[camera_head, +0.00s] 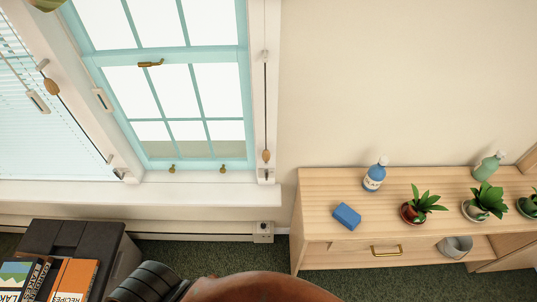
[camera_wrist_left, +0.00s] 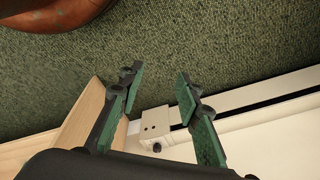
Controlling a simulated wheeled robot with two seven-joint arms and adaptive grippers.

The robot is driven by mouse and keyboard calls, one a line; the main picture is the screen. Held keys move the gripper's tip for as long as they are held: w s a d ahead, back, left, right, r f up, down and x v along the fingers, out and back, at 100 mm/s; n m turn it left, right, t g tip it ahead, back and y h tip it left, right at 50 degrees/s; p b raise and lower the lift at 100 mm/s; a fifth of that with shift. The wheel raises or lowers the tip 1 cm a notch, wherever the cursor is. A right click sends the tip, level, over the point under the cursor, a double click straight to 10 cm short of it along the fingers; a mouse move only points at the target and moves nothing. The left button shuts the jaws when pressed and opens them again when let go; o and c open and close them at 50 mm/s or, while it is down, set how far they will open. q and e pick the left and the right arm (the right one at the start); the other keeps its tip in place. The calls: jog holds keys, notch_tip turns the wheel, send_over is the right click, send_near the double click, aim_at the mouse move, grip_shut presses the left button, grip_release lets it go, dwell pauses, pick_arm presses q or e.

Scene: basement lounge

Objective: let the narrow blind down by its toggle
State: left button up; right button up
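A thin dark cord (camera_head: 265,105) hangs down the right frame of the bare window in the head view. A wooden toggle (camera_head: 266,156) is at its lower end, just above the sill. The left window has a lowered pale blind (camera_head: 35,135), with a wooden acorn (camera_head: 52,88) and a whitish tag (camera_head: 38,101) on cords. No blind shows in the visible part of the bare window (camera_head: 165,95). My left gripper (camera_wrist_left: 158,77) is open and empty in the left wrist view, pointing over carpet. It is apart from both toggles. My right gripper is not in view.
A wooden cabinet (camera_head: 318,232) with bottles, plants and a blue block (camera_head: 346,216) stands at right. A heater (camera_head: 190,228) runs under the sill (camera_head: 180,193). A brown rounded seat (camera_head: 265,288) and a dark box with books (camera_head: 75,240) are in front.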

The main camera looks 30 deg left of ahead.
aim_at(264, 156)
pick_arm(q)
jog(key=w+a+r+t, duration=0.1)
jog(key=w+r, duration=0.2)
jog(key=r, duration=0.7)
jog(key=w+r+t, duration=0.1)
jog(key=w+r, duration=0.3)
jog(key=r, duration=0.6)
jog(key=w+a+r, duration=0.1)
jog(key=w+r, duration=0.2)
jog(key=r, duration=0.7)
jog(key=w+a+r+t, duration=0.1)
jog(key=w+r+t, duration=0.3)
jog(key=w+r, duration=0.4)
jog(key=w+r+t, duration=0.5)
jog(key=w+r, duration=0.3)
jog(key=w, duration=0.1)
jog(key=w+a+r+t+h, duration=0.1)
jog(key=w+r+t, duration=0.4)
jog(key=w+r, duration=0.3)
jog(key=shift+w+a+b, duration=0.3)
jog(key=shift+w, duration=0.35)
jog(key=w, duration=0.7)
jog(key=shift+w+d, duration=0.1)
jog(key=shift+d, duration=0.05)
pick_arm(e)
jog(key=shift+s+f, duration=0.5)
pick_arm(q)
jog(key=shift+c, duration=0.6)
grip_shut()
